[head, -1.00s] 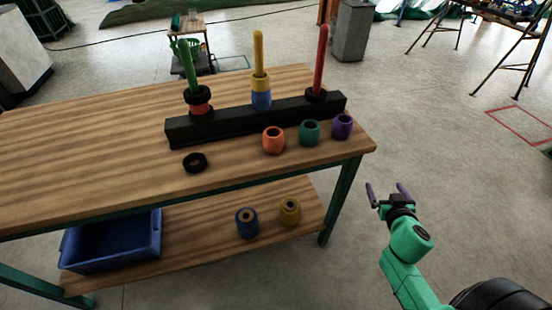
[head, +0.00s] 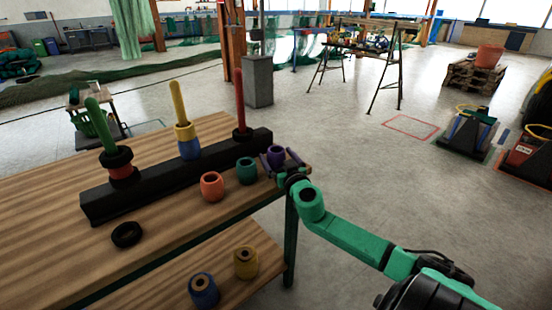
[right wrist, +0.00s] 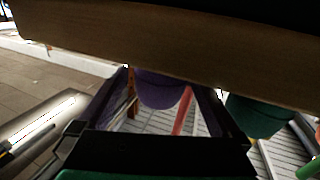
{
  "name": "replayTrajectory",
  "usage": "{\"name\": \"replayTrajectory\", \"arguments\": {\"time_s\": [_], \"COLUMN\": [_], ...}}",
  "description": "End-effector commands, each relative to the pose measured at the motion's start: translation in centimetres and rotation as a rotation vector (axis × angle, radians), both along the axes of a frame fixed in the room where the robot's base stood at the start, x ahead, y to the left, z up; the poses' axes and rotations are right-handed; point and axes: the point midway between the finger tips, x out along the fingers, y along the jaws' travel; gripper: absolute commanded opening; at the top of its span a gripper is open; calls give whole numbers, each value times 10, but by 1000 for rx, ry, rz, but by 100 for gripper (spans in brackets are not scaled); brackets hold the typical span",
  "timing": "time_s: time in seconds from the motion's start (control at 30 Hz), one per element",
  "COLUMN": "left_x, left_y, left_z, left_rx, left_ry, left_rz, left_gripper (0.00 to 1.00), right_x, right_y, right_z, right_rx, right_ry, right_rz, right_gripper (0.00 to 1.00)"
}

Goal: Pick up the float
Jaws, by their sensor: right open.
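A purple float (head: 276,158) stands near the right end of the wooden tabletop. My right gripper (head: 278,154) is open, with its fingers on either side of this float. In the right wrist view the purple float (right wrist: 158,92) shows between the two dark fingers; whether they touch it I cannot tell. A teal float (head: 246,171) and an orange float (head: 212,187) stand to its left. A blue float (head: 203,290) and a yellow float (head: 246,262) stand on the lower shelf. The teal float (right wrist: 255,117) also shows in the right wrist view. My left gripper is out of view.
A black bar (head: 180,180) with green (head: 98,124), yellow (head: 179,103) and red (head: 239,100) pegs stands close behind the floats. Rings and floats sit on the pegs. A black ring (head: 126,234) lies on the tabletop.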

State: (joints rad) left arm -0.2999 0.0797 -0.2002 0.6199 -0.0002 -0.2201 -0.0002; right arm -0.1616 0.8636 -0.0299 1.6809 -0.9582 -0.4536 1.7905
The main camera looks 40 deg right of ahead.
Motion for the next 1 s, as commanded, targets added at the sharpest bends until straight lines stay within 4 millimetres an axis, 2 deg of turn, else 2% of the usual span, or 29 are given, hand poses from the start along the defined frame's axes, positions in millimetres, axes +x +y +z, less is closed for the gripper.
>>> {"name": "replayTrajectory", "arguments": {"time_s": [0.1,0.27,0.3,0.47,0.5,0.8,0.93,1.0], "left_x": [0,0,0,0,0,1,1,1], "left_y": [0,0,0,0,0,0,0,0], "left_z": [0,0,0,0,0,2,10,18], "left_rx": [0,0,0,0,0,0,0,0], "left_ry": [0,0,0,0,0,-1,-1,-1], "left_rz": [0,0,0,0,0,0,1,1], "left_gripper": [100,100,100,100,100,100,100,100], "right_x": [9,9,9,9,9,9,9,9], "right_y": [-4,-3,-3,-3,-3,-3,-3,-2], "right_z": [1,0,0,0,-1,3,18,34], "right_rx": [-2,-1,-1,0,0,1,1,1], "right_ry": [0,1,1,1,1,1,-1,-1], "right_rz": [-1,0,0,0,0,0,1,3], "right_gripper": [100,100,96,35,20,18,18,18]}}
